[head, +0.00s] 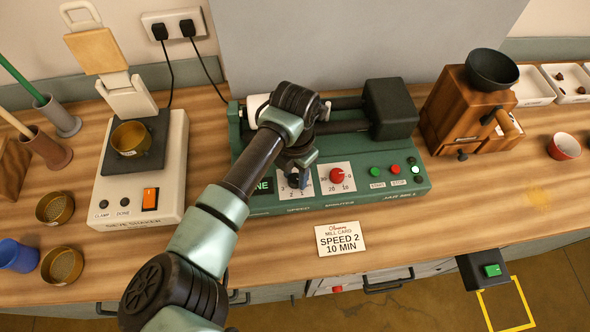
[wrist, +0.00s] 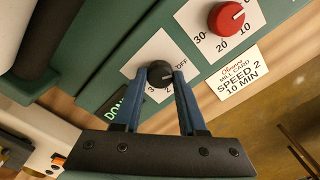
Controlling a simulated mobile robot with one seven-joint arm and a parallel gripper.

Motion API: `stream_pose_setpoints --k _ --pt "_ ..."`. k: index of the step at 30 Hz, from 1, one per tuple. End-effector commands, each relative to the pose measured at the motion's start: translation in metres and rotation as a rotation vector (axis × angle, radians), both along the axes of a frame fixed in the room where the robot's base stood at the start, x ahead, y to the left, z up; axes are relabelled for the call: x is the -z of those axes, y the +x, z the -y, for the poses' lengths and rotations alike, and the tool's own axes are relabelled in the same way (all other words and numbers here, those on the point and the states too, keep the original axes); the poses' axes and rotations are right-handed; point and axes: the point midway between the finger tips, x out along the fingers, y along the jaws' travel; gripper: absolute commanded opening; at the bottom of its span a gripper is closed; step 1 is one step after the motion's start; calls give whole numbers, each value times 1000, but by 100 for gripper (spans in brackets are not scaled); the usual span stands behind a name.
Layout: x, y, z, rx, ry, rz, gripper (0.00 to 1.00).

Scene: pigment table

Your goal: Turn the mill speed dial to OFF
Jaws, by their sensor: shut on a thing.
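The black mill speed dial (wrist: 159,73) sits on a white scale plate on the green mill panel. In the wrist view my gripper (wrist: 160,77) has its blue fingers on either side of the dial, shut on it. A pale pointer mark shows on the dial's right side, roughly toward the OFF label (wrist: 182,65); its exact setting is too small to tell. The 3 and part of the 2 show below the dial, partly covered by the fingers. In the head view my gripper (head: 298,162) is over the left plate and mostly hides the dial.
The red minutes dial (head: 337,175) is close on the right, with green start (head: 376,171) and red stop (head: 395,169) buttons beyond. A mill card (head: 341,239) lies in front, reading speed 2, 10 min. A sieve shaker (head: 116,200) stands left; a wooden grinder (head: 460,112) stands right.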

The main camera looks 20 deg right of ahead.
Motion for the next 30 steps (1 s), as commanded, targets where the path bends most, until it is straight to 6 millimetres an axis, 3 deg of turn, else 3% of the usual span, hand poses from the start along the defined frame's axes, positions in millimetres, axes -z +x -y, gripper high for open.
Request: stream_pose_setpoints --k 21,22,26,30 --pt "0 0 0 -79 0 1 0" --pt "0 0 0 -79 0 1 46" --pt "0 0 0 -78 0 1 69" --pt "0 0 0 -78 0 1 70"
